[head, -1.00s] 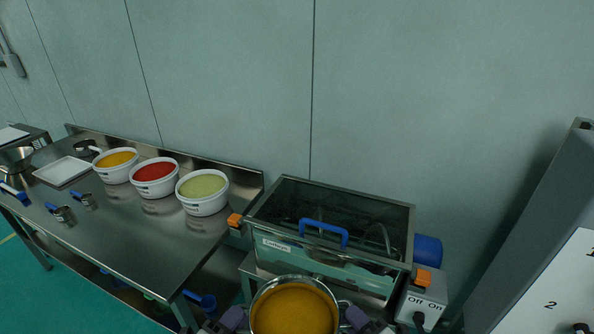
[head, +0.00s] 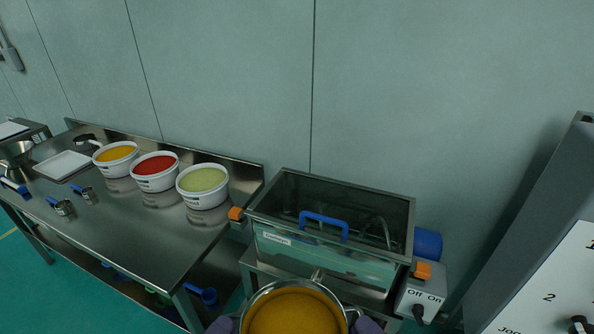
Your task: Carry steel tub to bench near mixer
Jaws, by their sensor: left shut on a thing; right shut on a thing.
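The steel tub (head: 249,310) is at the bottom centre of the head view, filled with an orange-yellow powder or paste. Its lower part is cut off by the picture edge. My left gripper (head: 226,324) is at the tub's left side and my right gripper (head: 362,322) at its right side, both shut on it. Only small purple-grey parts of them show. The steel bench (head: 130,225) stands to the left. I cannot make out a mixer for certain; a steel bowl-like thing (head: 17,150) stands at the bench's far left end.
A glass-fronted steel machine (head: 330,260) with a blue handle stands just beyond the tub. A switch box (head: 422,296) is to its right. White tubs (head: 205,201), a white tray (head: 62,165) and small scoops (head: 62,208) are on the bench; its front middle is clear.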

